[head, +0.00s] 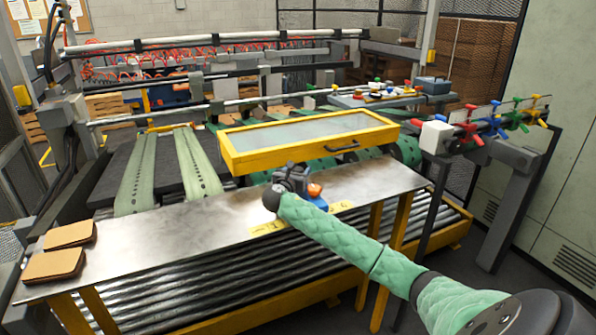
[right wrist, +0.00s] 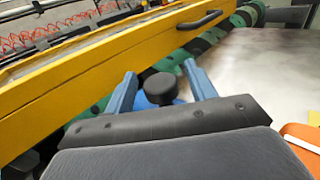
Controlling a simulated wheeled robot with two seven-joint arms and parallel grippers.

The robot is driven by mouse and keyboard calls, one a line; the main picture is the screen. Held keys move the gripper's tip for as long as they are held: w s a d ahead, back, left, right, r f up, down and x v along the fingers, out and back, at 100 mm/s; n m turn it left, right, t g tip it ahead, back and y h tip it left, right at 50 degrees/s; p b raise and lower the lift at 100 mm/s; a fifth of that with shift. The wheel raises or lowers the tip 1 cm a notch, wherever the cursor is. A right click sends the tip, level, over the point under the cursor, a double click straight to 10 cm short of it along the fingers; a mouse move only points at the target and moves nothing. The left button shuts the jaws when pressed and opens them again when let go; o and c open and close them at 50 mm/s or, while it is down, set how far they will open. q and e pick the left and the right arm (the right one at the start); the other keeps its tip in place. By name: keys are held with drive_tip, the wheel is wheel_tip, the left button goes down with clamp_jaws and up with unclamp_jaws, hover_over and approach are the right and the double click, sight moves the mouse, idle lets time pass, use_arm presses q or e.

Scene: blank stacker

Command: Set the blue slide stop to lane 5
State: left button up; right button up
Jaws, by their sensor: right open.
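My right gripper (head: 288,177) is over the steel table, close to the front of the yellow-framed clear cover. In the right wrist view its two blue fingers (right wrist: 162,88) stand apart. A round black knob (right wrist: 162,86) on a blue body (right wrist: 160,101) shows between them; this looks like the blue slide stop. The fingers are around it, and I cannot tell whether either touches it. In the head view the gripper largely hides that spot. Yellow number labels (head: 341,207) lie along the table's front edge, partly covered by my right arm. My left gripper is not in view.
An orange part (head: 315,189) sits just right of the gripper, also at the lower right in the wrist view (right wrist: 303,143). The yellow-framed cover (head: 235,161) stands close behind. Brown blanks (head: 54,264) lie at the steel table's (head: 175,238) left end. Its middle left is clear.

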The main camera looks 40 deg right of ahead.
drive_tip(key=shift+f+b+v, duration=0.25)
drive_tip(key=shift+b+v, duration=0.25)
drive_tip(key=shift+v, duration=0.6)
drive_tip(key=b+v, duration=0.1)
drive_tip(key=v, duration=0.3)
drive_tip(key=shift+r+b, duration=0.1)
drive_tip(key=shift+b, duration=0.2)
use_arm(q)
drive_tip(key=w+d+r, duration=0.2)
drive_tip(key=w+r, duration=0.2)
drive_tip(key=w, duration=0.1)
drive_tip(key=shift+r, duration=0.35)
use_arm(e)
drive_tip(key=shift+s+a+r, duration=0.1)
drive_tip(key=shift+s+a, duration=0.3)
drive_tip(key=shift+a, duration=0.15)
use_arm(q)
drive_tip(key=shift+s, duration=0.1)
use_arm(e)
drive_tip(key=shift+a, duration=0.1)
